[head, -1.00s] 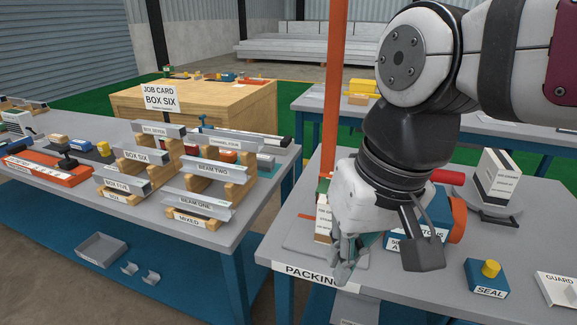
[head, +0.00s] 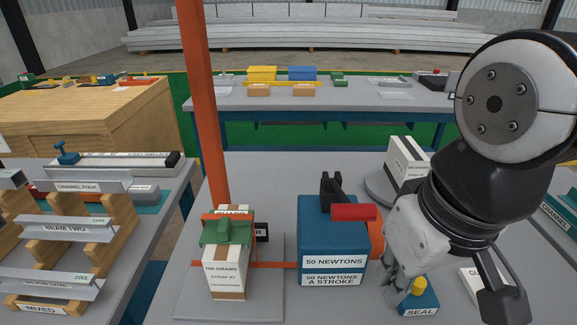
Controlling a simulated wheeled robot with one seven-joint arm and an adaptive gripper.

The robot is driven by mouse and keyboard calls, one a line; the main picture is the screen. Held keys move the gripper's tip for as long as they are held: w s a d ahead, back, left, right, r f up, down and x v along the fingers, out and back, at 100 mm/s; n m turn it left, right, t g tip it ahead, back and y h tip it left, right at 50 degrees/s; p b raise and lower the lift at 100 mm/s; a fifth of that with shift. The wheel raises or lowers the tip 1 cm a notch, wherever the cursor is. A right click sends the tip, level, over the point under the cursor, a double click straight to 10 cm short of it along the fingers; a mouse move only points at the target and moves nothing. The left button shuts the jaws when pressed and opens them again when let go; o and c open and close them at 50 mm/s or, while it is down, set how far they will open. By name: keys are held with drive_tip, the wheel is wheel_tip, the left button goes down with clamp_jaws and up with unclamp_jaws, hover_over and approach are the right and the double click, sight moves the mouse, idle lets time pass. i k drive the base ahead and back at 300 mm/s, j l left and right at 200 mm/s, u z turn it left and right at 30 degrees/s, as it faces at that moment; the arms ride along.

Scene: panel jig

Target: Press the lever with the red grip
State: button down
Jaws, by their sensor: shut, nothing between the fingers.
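The lever with the red grip (head: 354,212) shows in the head view on top of the blue box (head: 331,240). The red grip points right, and a black upright bracket (head: 331,189) stands behind its left end. The blue box carries labels reading 50 newtons and 50 newtons a stroke. My gripper (head: 392,302) is to the right of and below the red grip, near the table's front, pointing down. Its fingers are shut and empty. It appears apart from the lever. My wrist hides part of the orange disc (head: 376,235) on the box's right side.
A strapped carton (head: 229,275) with a green clamp (head: 228,231) stands left of the blue box, beside an orange post (head: 203,110). A yellow button on the blue SEAL box (head: 418,300) is close to my gripper. Another white carton (head: 407,157) stands behind my arm.

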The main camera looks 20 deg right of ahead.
sight(341, 193)
drive_tip(key=k+l+u, duration=0.25)
drive_tip(key=l, duration=0.25)
drive_tip(key=k+l+u, duration=0.35)
drive_tip(key=l, duration=0.15)
drive_tip(key=k+l+u, duration=0.1)
drive_tip(key=l, duration=0.1)
